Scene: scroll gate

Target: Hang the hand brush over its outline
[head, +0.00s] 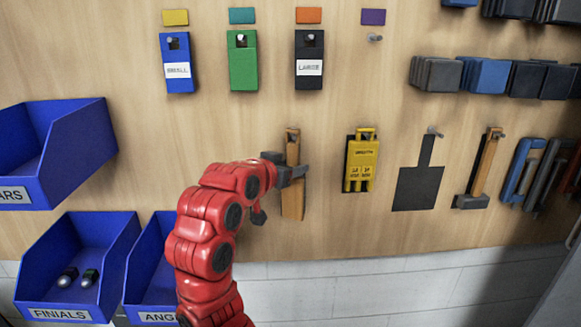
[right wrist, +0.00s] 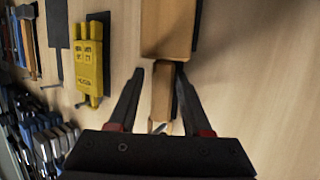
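The wooden hand brush (head: 291,204) hangs upright on the board, narrow handle up and wider block below. In the right wrist view the brush (right wrist: 168,28) shows upside down, and a dark flat shape (right wrist: 196,32), which looks like its outline, shows along its right side. A peg end shows at the handle's top. My right gripper (head: 292,174) is at the handle. In the wrist view its fingers (right wrist: 160,70) stand on both sides of the handle, apart, with a visible gap at the left. My left gripper is not in view.
A yellow tool (head: 361,165) hangs close to the right of the brush. Further right are an empty dark outline (head: 418,188) with a peg and another wooden-handled tool (head: 483,170). Blue bins (head: 75,265) stand at the left. Small boxes (head: 243,65) hang above.

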